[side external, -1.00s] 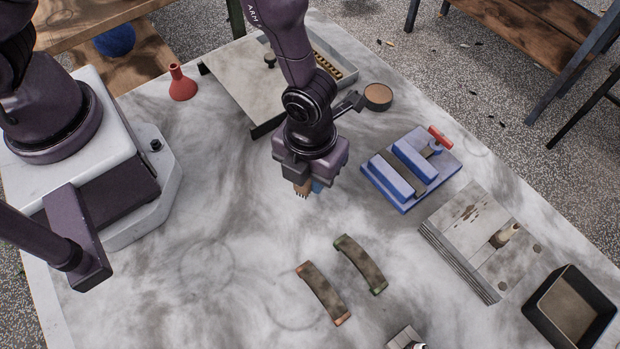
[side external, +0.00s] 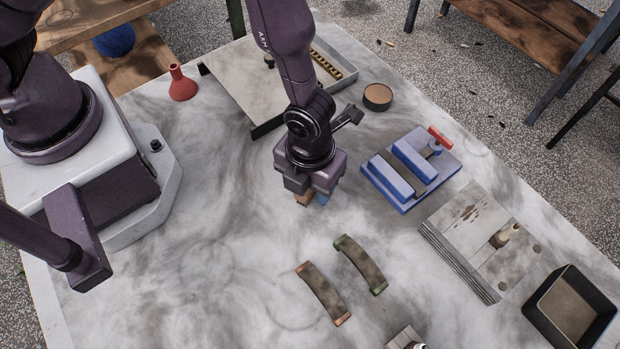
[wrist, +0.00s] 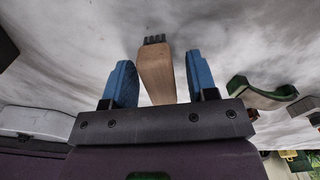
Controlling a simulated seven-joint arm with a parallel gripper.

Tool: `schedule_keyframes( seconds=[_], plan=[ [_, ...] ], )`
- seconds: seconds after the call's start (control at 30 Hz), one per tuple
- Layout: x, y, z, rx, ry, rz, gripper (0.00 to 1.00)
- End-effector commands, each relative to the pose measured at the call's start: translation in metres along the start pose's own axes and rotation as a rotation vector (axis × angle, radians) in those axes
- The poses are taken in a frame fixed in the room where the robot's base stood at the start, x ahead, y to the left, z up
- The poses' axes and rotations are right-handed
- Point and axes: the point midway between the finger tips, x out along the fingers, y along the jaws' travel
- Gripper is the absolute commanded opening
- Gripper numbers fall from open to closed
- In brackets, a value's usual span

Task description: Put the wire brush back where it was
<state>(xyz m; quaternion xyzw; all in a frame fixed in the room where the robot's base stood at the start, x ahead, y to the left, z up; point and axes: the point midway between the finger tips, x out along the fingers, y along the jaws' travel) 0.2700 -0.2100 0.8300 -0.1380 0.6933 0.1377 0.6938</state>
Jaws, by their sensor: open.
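The wire brush (wrist: 155,75) has a tan wooden handle and dark bristles at its far end. In the wrist view it lies between the two blue fingers of my gripper (wrist: 158,80), with visible gaps on both sides. My gripper is open around it. In the side view my gripper (side external: 313,199) is low over the middle of the table, and only a small brown part of the brush (side external: 303,199) shows beneath it. The rest is hidden by the gripper. I cannot tell whether the brush touches the tabletop.
A blue vise (side external: 411,168) with a red handle stands to the right. Two curved brake-shoe-like pieces (side external: 325,293) (side external: 361,265) lie in front. Stacked plates (side external: 470,230) and a black bin (side external: 541,307) are further right. A lidded tray (side external: 232,85) is behind. The table's left middle is clear.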

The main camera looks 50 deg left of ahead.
Motion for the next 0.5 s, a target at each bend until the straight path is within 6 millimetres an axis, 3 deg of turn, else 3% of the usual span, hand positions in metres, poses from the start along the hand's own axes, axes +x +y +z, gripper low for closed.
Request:
schedule_keyframes(
  seconds=[0.17,0.5],
  plan=[
    [-0.019,-0.001,0.001,-0.003,-0.001,-0.004,0.53],
    [-0.091,0.000,0.002,-0.003,-0.003,-0.004,0.53]
  ],
)
